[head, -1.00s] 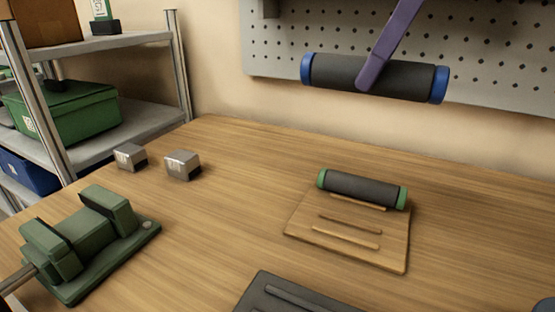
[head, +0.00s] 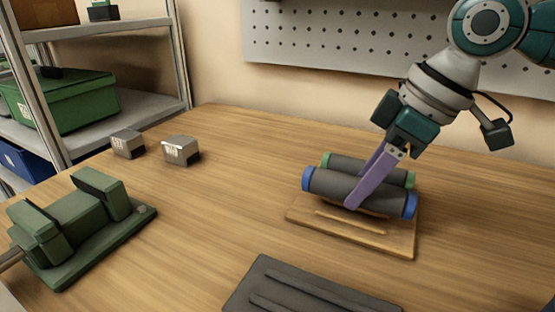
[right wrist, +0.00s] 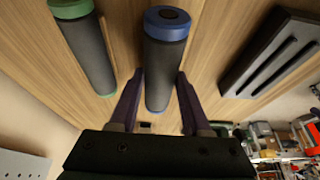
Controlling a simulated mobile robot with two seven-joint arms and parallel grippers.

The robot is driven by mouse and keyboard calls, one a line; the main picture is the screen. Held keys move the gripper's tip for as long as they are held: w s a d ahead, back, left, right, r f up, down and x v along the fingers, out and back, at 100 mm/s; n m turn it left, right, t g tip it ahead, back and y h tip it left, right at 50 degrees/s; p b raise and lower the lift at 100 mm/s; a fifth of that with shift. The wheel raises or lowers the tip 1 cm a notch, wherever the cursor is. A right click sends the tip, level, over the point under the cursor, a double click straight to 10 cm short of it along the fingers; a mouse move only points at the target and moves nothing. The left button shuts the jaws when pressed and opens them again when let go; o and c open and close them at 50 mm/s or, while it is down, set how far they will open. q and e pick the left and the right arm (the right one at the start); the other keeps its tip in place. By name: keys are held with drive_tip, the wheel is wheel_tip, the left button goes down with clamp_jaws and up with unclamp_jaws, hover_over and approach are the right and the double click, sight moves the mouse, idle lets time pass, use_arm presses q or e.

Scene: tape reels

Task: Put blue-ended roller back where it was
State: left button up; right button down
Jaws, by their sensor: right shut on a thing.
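The blue-ended roller (head: 335,189) has a dark grey body and blue caps. My right gripper (head: 366,188) is shut on it near its middle, with purple fingers coming from above. The roller is low over the front part of the grooved wooden board (head: 380,240); I cannot tell whether it touches. The green-ended roller (head: 350,164) lies behind it, roughly parallel, partly hidden. In the right wrist view the blue-ended roller (right wrist: 165,60) is between the fingers (right wrist: 160,80), and the green-ended roller (right wrist: 88,50) is to its left, apart. My left gripper is not in view.
A dark grooved plate (head: 262,275) lies at the front; it also shows in the right wrist view (right wrist: 265,55). A green vise-like fixture (head: 75,230) and two metal blocks (head: 181,150) are on the left. A pegboard (head: 330,40) hangs behind. The table's middle is clear.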

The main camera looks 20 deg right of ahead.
drive_tip(key=shift+f, duration=0.7)
drive_tip(key=shift+f, duration=0.45)
drive_tip(key=shift+c, duration=1.8)
unclamp_jaws()
drive_tip(key=p+v, duration=0.2)
drive_tip(key=v, duration=1)
drive_tip(key=shift+r, duration=0.45)
